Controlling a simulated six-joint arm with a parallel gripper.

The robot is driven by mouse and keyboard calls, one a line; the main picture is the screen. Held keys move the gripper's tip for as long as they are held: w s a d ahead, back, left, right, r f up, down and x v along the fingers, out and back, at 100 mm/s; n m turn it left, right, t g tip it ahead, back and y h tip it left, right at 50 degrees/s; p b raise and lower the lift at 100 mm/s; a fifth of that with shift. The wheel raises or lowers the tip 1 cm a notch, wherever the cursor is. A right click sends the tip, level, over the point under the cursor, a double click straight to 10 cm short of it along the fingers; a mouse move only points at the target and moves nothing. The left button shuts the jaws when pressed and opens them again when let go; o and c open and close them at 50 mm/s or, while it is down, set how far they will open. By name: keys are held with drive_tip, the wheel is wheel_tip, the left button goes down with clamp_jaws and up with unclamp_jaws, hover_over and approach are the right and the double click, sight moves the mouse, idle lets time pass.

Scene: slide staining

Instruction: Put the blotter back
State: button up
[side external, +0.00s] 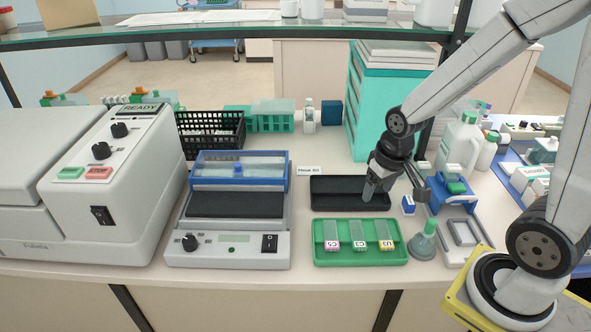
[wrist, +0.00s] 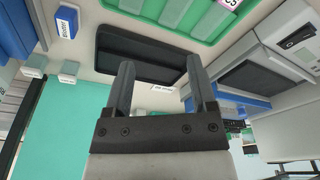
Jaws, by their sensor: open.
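A small blue-and-white block (side external: 408,204) stands on the bench just right of the black tray. In the wrist view the same block (wrist: 67,22) carries a label that seems to read "Blotter", though the print is small. My gripper (side external: 395,190) hangs over the right part of the black tray (side external: 330,193), with the block close to its right finger. In the wrist view the fingers of my gripper (wrist: 160,75) are apart, with nothing between them, in front of the black tray (wrist: 140,38).
A green tray (side external: 318,252) with three labelled slides lies in front. A blue stand (side external: 450,208), a green-topped funnel (side external: 423,246) and a grey frame (side external: 463,255) crowd the right. A hotplate (side external: 235,205) stands left, a teal drawer cabinet (side external: 385,85) behind.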

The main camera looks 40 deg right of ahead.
drive_tip(key=a+n, duration=0.1)
drive_tip(key=a, duration=0.2)
drive_tip(key=s+a+n, duration=0.1)
drive_tip(key=a, duration=0.1)
drive_tip(key=shift+s+a+f+n+t, duration=0.1)
drive_tip(key=shift+a+n+t, duration=0.2)
drive_tip(key=shift+t, duration=0.1)
